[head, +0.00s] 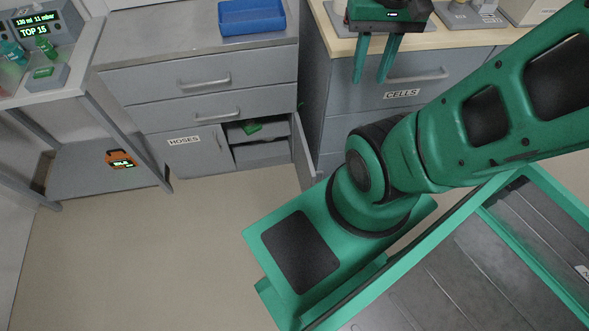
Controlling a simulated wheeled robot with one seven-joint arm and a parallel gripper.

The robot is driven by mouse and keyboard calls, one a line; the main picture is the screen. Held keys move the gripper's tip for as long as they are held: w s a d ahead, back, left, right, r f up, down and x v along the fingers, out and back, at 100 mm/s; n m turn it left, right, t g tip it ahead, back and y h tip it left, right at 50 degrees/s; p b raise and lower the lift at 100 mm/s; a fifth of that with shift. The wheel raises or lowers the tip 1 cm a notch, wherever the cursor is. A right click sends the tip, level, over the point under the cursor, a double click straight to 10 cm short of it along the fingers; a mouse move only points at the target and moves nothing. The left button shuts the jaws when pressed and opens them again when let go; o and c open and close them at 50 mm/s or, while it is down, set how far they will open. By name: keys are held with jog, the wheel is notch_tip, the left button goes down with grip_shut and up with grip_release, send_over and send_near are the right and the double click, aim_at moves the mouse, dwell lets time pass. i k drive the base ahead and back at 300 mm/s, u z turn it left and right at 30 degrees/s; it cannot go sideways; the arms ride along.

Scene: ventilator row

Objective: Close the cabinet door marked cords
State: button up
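A grey cabinet stands at left centre in the head view. Its lower right door (301,152) stands open, swung outward and seen nearly edge-on. No cords marking is readable on it from here. The lower left door marked HOSES (184,150) is shut. The open compartment (262,155) shows a shelf with a small green item on it. My gripper (371,81) is at the top, right of the open door and apart from it, in front of the CELLS drawer unit. Its two fingers point down, spread apart with nothing between them.
A blue tray (252,17) sits on the cabinet top. The CELLS drawer unit (345,100) is close to the right of the open door. A table (75,80) with devices stands left, an orange device (120,159) on its lower shelf. Floor (170,240) in front is clear.

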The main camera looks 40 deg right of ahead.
aim_at(307, 175)
jog(key=u, duration=0.85)
jog(key=k, duration=2.5)
jog(key=z, duration=0.65)
jog(key=i, duration=1)
